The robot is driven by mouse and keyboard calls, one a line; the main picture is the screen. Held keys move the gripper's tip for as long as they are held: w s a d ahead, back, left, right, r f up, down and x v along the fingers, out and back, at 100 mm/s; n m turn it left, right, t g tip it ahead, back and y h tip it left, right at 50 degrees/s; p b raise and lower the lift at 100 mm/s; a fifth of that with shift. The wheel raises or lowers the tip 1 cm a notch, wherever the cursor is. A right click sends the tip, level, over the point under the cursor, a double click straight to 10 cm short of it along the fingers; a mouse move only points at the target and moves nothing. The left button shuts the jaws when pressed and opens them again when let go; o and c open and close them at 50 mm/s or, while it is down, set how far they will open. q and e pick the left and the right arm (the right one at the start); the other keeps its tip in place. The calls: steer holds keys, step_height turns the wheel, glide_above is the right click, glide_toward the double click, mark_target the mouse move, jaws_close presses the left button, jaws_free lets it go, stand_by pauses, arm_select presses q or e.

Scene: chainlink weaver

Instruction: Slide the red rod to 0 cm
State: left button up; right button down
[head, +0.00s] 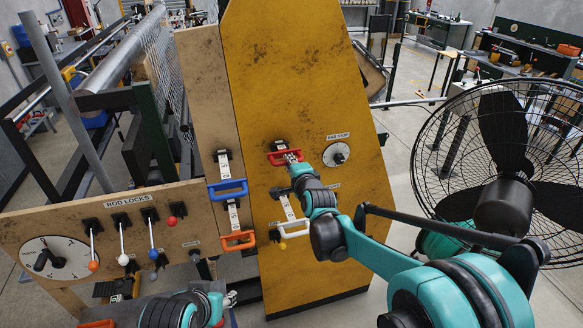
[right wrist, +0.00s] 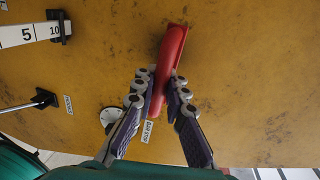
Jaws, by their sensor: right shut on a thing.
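The red rod's handle (head: 281,156) sits on the upper middle of the yellow panel, close below a black bracket (head: 279,146). My right gripper (head: 293,158) reaches it from the right. In the right wrist view the red handle (right wrist: 172,55) lies between the two fingers of my right gripper (right wrist: 164,84), which is shut on it. The scale of the red rod cannot be read in the head view. My left gripper (head: 229,298) is low at the bottom, apart from the red handle; its opening is unclear.
Blue (head: 228,189), orange (head: 238,240) and white (head: 294,229) handles sit nearby. A scale marked 5 and 10 (right wrist: 28,33) shows in the right wrist view. The bar stop dial (head: 336,154) is right of the red handle. A large fan (head: 505,205) stands at right.

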steer(key=shift+r, duration=0.15)
steer(key=c, duration=1.8)
jaws_free()
steer(key=shift+w, duration=0.1)
steer(key=shift+o, duration=1.3)
steer(key=shift+w+a, duration=0.1)
steer(key=shift+a, duration=0.05)
steer(key=v, duration=1.2)
steer(key=s+d+f+n+g+h+b, duration=0.1)
steer(key=s+d+f+n+b, duration=0.3)
steer(key=s+f, duration=0.5)
steer(key=s+d+f+n+g+h+b, duration=0.2)
steer(key=s+d+f+n+g+b, duration=0.2)
steer(key=s+d+f+b, duration=0.3)
steer(key=s+d+f+n+g+h+b, duration=0.1)
steer(key=s+d+f+n+g+b, duration=0.1)
steer(key=s+d+f+n+b, duration=0.4)
steer(key=s+f+b, duration=0.2)
steer(key=s+f, duration=0.3)
steer(key=f, duration=0.4)
steer(key=shift+s+f+g+h, duration=0.2)
steer(key=shift+g+h, duration=0.2)
